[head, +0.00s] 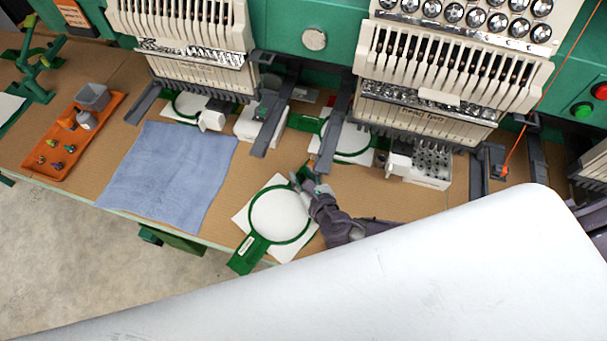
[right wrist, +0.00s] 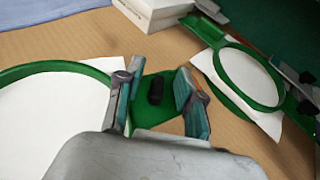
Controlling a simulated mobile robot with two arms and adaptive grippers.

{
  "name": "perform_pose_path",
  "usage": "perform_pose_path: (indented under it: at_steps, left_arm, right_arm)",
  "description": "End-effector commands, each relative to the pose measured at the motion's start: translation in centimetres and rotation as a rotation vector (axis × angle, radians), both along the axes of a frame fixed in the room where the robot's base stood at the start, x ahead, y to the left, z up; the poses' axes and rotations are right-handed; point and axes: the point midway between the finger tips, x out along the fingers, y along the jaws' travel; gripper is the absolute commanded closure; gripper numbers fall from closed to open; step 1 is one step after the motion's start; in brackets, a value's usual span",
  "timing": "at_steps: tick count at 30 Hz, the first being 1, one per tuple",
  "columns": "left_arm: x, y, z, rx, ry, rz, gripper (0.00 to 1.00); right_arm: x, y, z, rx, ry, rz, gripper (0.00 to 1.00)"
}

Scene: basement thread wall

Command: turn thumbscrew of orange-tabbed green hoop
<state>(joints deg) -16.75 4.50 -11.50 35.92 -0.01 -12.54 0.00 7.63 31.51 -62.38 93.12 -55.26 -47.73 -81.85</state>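A green hoop (head: 252,232) with white fabric lies on the brown table in front of the machine, its green handle toward the front left. In the right wrist view the hoop (right wrist: 62,68) is at the left, with a green end piece (right wrist: 172,82) carrying a dark thumbscrew (right wrist: 155,90). My right gripper (head: 306,178) is at the hoop's upper right edge. In the right wrist view its two fingers (right wrist: 160,72) are apart, one either side of the thumbscrew; I see no contact with it. A small orange spot (head: 311,163) shows beside the gripper; whether it is the hoop's tab I cannot tell.
Another green hoop (head: 369,151) lies close behind, under the machine arms (head: 337,125), and a third (head: 178,112) lies farther left. A white block (head: 427,172) stands right of the gripper. A blue cloth (head: 170,170) and an orange tray (head: 62,165) lie to the left.

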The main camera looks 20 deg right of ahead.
Motion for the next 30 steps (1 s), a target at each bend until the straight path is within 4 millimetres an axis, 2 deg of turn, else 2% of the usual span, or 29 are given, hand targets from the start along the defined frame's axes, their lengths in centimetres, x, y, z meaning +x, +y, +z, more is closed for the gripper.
perform_pose_path:
  at_steps: [7, 12, 14, 23, 30]
  left_arm:
    - [-1.20, 0.11, -0.10, 0.002, 0.018, 0.000, 0.62]
    - [-1.23, 0.13, -0.10, 0.002, 0.019, 0.000, 0.62]
    - [-1.23, 0.14, -0.10, 0.002, 0.019, 0.001, 0.62]
    - [-1.18, 0.19, -0.03, 0.003, 0.019, 0.001, 0.62]
    - [-1.11, 0.21, 0.50, 0.004, 0.018, 0.001, 0.62]
  right_arm:
    - [0.03, 0.00, -0.04, 0.000, 0.000, 0.000, 0.64]
    - [0.01, -0.02, -0.04, 0.000, 0.000, 0.000, 0.93]
    - [0.01, -0.02, -0.04, 0.000, 0.000, 0.000, 1.00]
    - [0.00, -0.01, -0.01, 0.000, 0.000, -0.010, 1.00]
    - [-0.06, 0.12, 0.06, 0.002, 0.003, -0.091, 1.00]
